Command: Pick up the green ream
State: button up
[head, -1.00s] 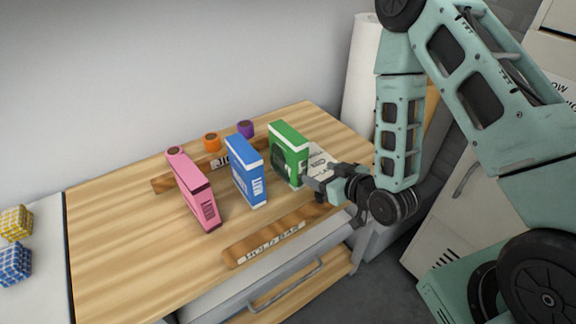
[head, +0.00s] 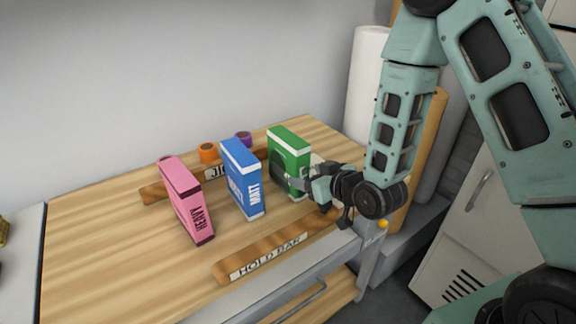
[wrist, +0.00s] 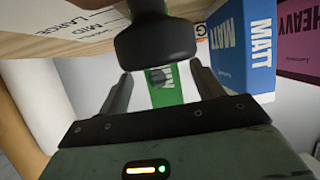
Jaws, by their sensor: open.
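The green ream (head: 289,150) stands upright on the wooden table, rightmost of three reams in the head view. My gripper (head: 290,180) is at its near right side, with a finger overlapping its lower front in the picture. In the wrist view the green ream (wrist: 164,93) shows between the two open fingers of my gripper (wrist: 157,84), partly hidden behind a dark rounded part. I cannot tell whether the fingers touch it.
The blue ream (head: 243,180) stands just left of the green one, and the pink ream (head: 186,202) farther left. A wooden hold bar (head: 277,256) lies along the front. Orange (head: 208,153) and purple (head: 243,139) rolls stand behind. A white roll (head: 367,80) stands at the back right.

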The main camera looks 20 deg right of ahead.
aim_at(303, 173)
jog(key=shift+x, duration=1.8)
grip_shut()
jog(key=shift+r+p, duration=0.1)
jog(key=shift+p, duration=0.2)
